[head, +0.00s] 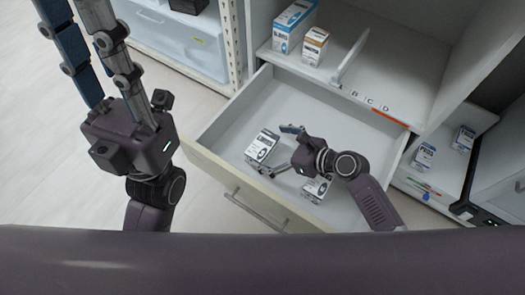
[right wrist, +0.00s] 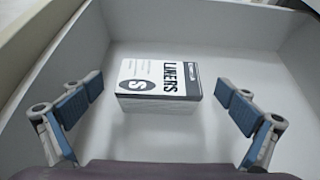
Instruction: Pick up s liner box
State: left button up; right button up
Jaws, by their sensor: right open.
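The S liner box (right wrist: 155,85), white with a black label reading LINERS and an S, lies in the open drawer. In the head view the box (head: 261,147) lies left of the drawer's middle. My right gripper (head: 275,151) is open and inside the drawer, its fingers pointing at the box. In the right wrist view the box lies ahead, between the two spread fingers (right wrist: 158,102), with clear gaps on both sides. My left gripper (head: 68,8) is open and empty at the upper left, over the floor, away from the drawer.
A second white box (head: 316,188) lies in the drawer (head: 226,122), partly hidden by my right arm. A blue-white box (head: 293,27) and an orange-white box (head: 314,47) stand on the shelf above. More small boxes (head: 424,155) stand at the right.

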jog(key=shift+a, duration=0.1)
jog(key=c, duration=1.4)
